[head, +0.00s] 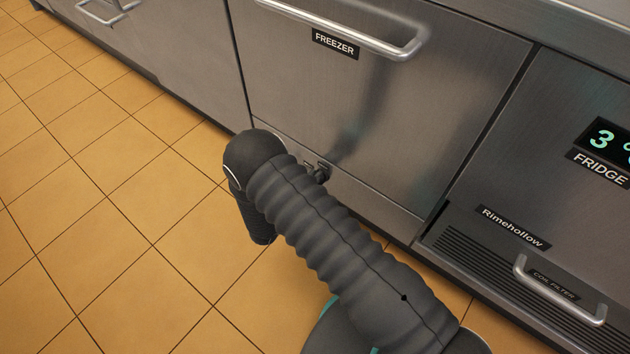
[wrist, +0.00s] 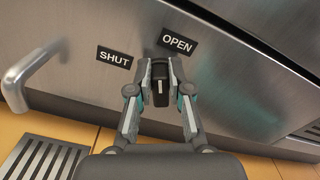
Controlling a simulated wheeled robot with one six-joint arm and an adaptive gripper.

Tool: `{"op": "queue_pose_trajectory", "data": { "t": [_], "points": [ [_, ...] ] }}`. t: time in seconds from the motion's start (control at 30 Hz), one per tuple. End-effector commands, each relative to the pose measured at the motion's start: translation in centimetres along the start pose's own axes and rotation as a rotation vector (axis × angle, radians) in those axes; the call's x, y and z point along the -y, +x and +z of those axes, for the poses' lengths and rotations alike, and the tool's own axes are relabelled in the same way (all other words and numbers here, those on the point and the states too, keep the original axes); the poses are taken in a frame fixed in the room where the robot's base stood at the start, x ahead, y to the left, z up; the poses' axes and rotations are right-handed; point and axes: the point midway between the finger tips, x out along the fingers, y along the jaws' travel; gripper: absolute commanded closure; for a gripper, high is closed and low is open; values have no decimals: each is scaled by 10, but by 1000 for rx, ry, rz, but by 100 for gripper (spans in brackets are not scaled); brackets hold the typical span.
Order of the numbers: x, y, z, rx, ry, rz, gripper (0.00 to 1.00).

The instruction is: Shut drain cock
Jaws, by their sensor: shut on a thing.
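The drain cock's dark handle (wrist: 160,94) is between the two fingers of my gripper (wrist: 160,76) in the wrist view. The fingers are shut on it from both sides and hide its edges. A pale mark shows on the handle. The OPEN label (wrist: 177,44) is just above and right of the handle, and the SHUT label (wrist: 114,57) is to its upper left. The handle's top end lies nearer OPEN than SHUT. In the head view, my arm hides most of the gripper and the cock.
The freezer drawer front (head: 440,110) with its bar handle (head: 350,35) is above. A fridge panel and coil filter handle (head: 560,290) are at the right. A slatted floor grate (wrist: 42,158) shows at lower left in the wrist view. Tiled floor (head: 90,210) at left is clear.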

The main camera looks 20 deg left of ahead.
Motion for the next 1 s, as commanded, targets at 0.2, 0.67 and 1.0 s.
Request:
{"op": "queue_pose_trajectory", "data": {
  "t": [0.2,0.67,1.0],
  "points": [
    [-4,1,-2,0,-206,-2,100],
    [-12,1,-5,-1,-642,-2,100],
    [-16,1,-8,-1,-932,-1,100]
  ]
}}
